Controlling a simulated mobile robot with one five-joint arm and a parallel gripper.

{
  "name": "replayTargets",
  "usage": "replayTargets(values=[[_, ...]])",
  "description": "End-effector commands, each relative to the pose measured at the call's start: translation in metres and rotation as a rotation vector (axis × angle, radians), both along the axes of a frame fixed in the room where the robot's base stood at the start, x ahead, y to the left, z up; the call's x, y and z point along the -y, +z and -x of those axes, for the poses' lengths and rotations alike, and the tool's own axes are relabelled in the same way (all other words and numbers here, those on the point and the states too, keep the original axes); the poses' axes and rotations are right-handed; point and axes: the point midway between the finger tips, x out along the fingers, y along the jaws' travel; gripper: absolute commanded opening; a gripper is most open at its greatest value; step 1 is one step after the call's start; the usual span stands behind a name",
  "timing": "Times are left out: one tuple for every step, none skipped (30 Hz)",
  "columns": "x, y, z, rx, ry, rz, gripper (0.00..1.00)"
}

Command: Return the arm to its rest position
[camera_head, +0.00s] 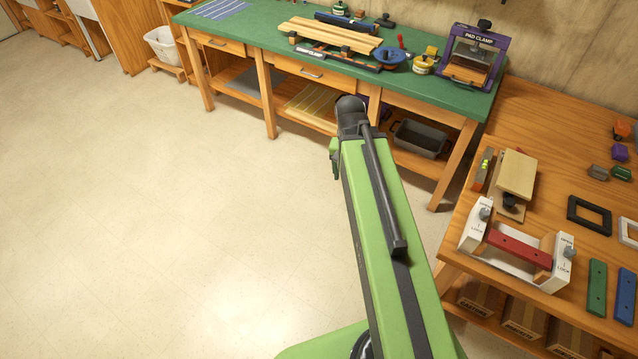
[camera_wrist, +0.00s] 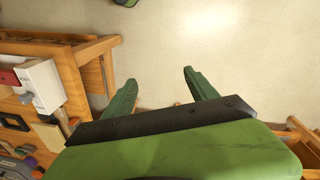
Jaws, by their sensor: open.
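My green arm stretches up the middle of the head view, reaching over the floor toward the green-topped workbench. In the wrist view my gripper (camera_wrist: 160,92) shows two green fingers spread well apart, with nothing between them but pale floor. My gripper's fingers are mostly hidden behind the arm's end in the head view. Nothing is held.
The workbench (camera_head: 225,29) carries planks, a pad clamp (camera_head: 477,52) and small tools. At right, a wooden table (camera_head: 545,125) holds a white clamp fixture with a red bar (camera_head: 519,248), frames and coloured strips. A white bin (camera_head: 163,47) stands far left. The left floor is clear.

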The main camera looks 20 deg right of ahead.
Motion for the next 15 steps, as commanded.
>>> replayTargets(values=[[-0.046, 0.000, -0.006, -0.006, 0.160, -0.024, 0.67], [-0.068, -0.001, -0.008, -0.009, 0.244, -0.037, 0.67], [-0.092, -0.001, -0.009, -0.013, 0.340, -0.053, 0.67], [-0.107, -0.001, -0.009, -0.015, 0.400, -0.062, 0.67], [-0.119, -0.001, -0.009, -0.016, 0.449, -0.071, 0.67], [-0.131, -0.001, -0.008, -0.017, 0.498, -0.078, 0.67], [-0.138, -0.001, -0.008, -0.019, 0.525, -0.082, 0.67], [-0.142, -0.001, -0.007, -0.019, 0.543, -0.085, 0.67], [-0.145, -0.001, -0.007, -0.019, 0.556, -0.087, 0.67], [-0.146, -0.001, -0.007, -0.019, 0.561, -0.087, 0.67], [-0.146, -0.001, -0.007, -0.019, 0.562, -0.087, 0.67], [-0.145, -0.001, -0.008, -0.019, 0.561, -0.087, 0.67], [-0.145, -0.001, -0.008, -0.019, 0.560, -0.087, 0.67], [-0.145, -0.001, -0.008, -0.019, 0.559, -0.087, 0.67], [-0.145, -0.001, -0.008, -0.019, 0.558, -0.087, 0.67]])
